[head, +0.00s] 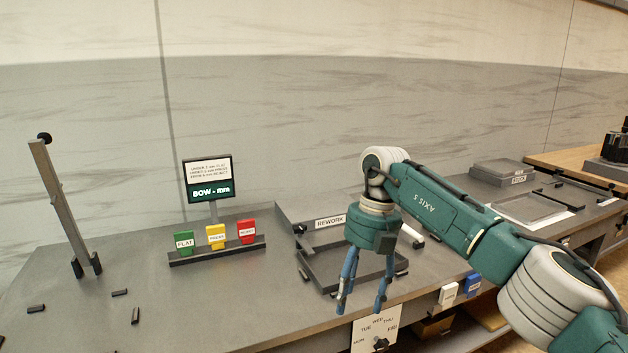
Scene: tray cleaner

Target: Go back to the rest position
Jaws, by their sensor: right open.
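My right gripper (361,298) points down with its two blue fingers spread apart and nothing between them. It hangs in front of the rework tray (320,272), a dark tray with a "REWORK" label (330,222) at its back, and hides part of it. My right arm reaches in from the lower right. My left gripper does not show.
A dark rack holds green (184,242), yellow (216,236) and red (247,231) tags below a "BOW - mm" sign (208,180). A tall grey bar (60,205) stands at the left. Several small dark pieces (120,292) lie on the grey bench (220,300).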

